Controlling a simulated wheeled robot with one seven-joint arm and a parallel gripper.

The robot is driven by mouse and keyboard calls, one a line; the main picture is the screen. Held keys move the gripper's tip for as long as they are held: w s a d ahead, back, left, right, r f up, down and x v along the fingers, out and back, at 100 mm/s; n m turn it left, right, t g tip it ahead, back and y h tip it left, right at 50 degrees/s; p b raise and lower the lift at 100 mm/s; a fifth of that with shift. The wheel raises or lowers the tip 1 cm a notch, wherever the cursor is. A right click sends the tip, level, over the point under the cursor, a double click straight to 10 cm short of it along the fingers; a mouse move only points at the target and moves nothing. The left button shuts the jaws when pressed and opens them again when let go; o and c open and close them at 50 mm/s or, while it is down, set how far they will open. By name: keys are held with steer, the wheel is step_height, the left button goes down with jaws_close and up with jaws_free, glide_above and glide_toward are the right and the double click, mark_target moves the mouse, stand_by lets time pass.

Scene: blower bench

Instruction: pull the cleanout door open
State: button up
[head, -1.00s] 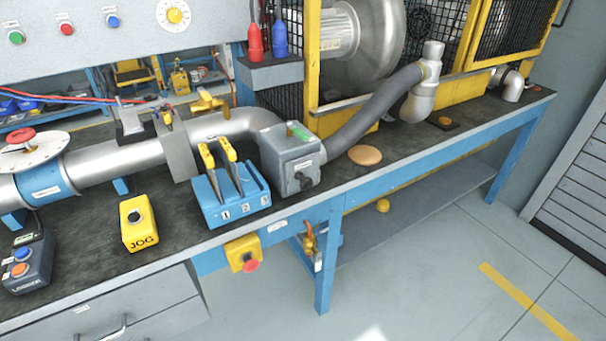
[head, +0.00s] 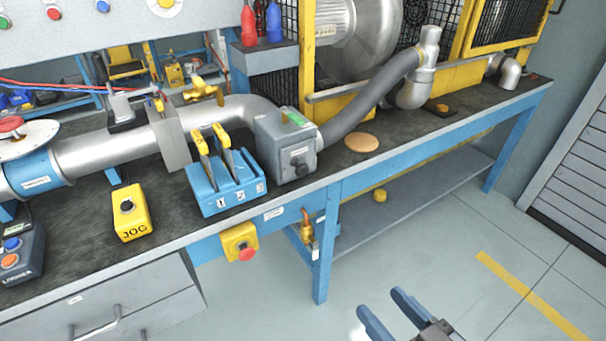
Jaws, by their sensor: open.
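A grey box (head: 285,145) sits in the duct line on the bench, between the metal pipe and the grey flexible hose. Its front face (head: 298,160) carries a small label and a dark knob (head: 300,169), and looks closed flat against the box. I take this face to be the cleanout door, but its label is too small to read. A green part (head: 296,119) is on top of the box. My gripper (head: 382,304) has blue fingers, spread apart and empty. It is low in the head view, in front of the bench over the floor, well away from the box.
A blue block with yellow-handled levers (head: 227,180) stands just left of the box. A yellow JOG box (head: 131,212) is further left. A yellow box with a red button (head: 240,243) hangs at the bench's front edge. The floor (head: 440,240) in front is clear.

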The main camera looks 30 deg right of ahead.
steer(key=w+d, duration=0.2)
steer(key=w, duration=0.9)
steer(key=t+y+b, duration=0.1)
steer(key=t+b, duration=0.1)
glide_toward(304, 173)
steer(key=w, duration=0.3)
steer(key=shift+m, duration=0.4)
steer(key=shift+w+p, duration=0.7)
steer(key=shift+w, duration=3.05)
steer(key=shift+c, duration=0.3)
jaws_close()
